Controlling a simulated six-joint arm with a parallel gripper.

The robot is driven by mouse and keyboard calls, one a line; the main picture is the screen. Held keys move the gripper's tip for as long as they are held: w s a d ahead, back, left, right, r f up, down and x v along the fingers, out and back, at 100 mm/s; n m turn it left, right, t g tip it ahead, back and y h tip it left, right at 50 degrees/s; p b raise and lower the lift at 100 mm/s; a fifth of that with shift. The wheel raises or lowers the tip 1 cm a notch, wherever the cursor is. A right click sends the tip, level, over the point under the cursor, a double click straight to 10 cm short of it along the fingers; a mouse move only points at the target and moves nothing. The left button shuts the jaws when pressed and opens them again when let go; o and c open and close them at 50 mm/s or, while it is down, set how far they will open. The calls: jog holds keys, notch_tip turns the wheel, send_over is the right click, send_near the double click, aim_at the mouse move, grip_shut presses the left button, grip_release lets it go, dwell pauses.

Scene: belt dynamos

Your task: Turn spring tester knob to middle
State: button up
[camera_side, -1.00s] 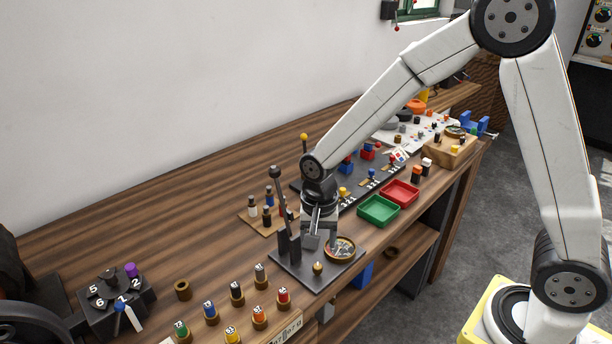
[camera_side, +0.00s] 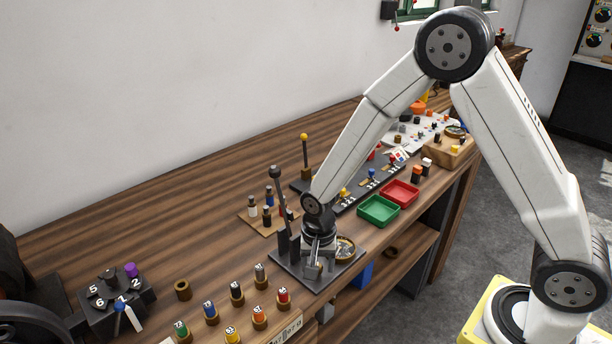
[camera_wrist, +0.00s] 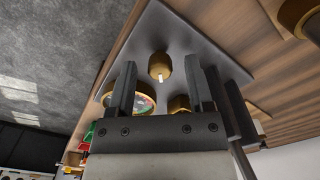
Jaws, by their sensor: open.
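The spring tester has a dark plate (camera_side: 340,272), a tall black lever (camera_side: 279,205) and a round brass-rimmed gauge (camera_side: 346,249). In the wrist view its small brass knob (camera_wrist: 160,66), with a white mark, stands near one corner of the plate (camera_wrist: 190,42). The gauge (camera_wrist: 145,104) shows partly behind a finger. My gripper (camera_side: 314,274) is low over the plate. In the wrist view my gripper (camera_wrist: 164,78) is open, with the knob ahead of and between its fingers, not visibly touched. In the side view my gripper hides the knob.
A green tray (camera_side: 379,210) and a red tray (camera_side: 400,193) lie right of the tester. Several numbered, coloured plugs (camera_side: 237,293) stand in front left. The wood bench is clear at back left.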

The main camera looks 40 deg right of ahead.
grip_shut()
jog(key=shift+n, duration=0.3)
dwell(0.3)
jog(key=n, duration=0.4)
jog(key=shift+n, duration=2.3)
grip_release()
